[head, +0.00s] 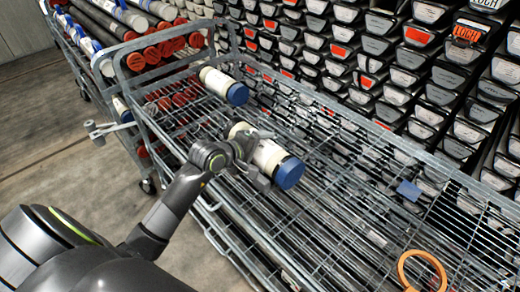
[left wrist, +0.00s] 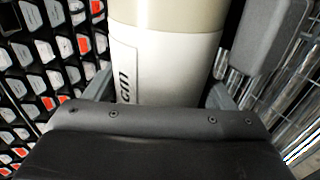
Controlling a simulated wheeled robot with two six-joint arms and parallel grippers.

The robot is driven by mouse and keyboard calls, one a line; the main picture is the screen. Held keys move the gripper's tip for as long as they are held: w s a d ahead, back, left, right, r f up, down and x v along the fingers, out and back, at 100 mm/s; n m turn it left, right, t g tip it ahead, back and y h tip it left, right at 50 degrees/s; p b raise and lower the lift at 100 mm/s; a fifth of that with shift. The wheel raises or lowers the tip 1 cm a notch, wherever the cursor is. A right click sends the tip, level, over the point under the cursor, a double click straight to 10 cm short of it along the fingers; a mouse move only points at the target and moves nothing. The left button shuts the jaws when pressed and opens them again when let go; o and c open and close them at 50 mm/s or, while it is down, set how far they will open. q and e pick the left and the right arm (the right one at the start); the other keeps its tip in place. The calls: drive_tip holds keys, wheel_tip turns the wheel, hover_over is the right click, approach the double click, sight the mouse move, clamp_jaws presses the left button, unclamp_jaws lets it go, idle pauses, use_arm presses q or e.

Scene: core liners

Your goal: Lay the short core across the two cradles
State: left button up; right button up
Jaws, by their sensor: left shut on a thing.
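My left gripper (head: 258,156) is shut on a short cream core (head: 273,157) with blue end caps. The held core is tilted over the wire cart (head: 345,120); I cannot tell whether it touches the rack below. In the left wrist view the core (left wrist: 166,62) fills the space between the fingers, with dark lettering on its side. A second, similar cream core with a blue cap (head: 222,85) lies farther back on the cart, apart from the held one. I cannot make out the two cradles clearly. My right gripper is out of view.
Another cart at the back left carries long dark tubes with red ends (head: 158,52). Stacked black liners with white and red labels (head: 400,80) wall off the far right side. A blue tag (head: 408,190) and an orange ring (head: 421,255) are at the cart's right part.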

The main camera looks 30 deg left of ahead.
use_arm(q)
drive_tip(key=o, duration=2)
drive_tip(key=shift+s+r, duration=0.1)
drive_tip(key=shift+o, duration=0.2)
drive_tip(key=shift+r+p, duration=0.3)
drive_tip(key=shift+p, duration=0.1)
drive_tip(key=v, duration=1.2)
drive_tip(key=shift+b, duration=0.45)
drive_tip(key=shift+d, duration=0.2)
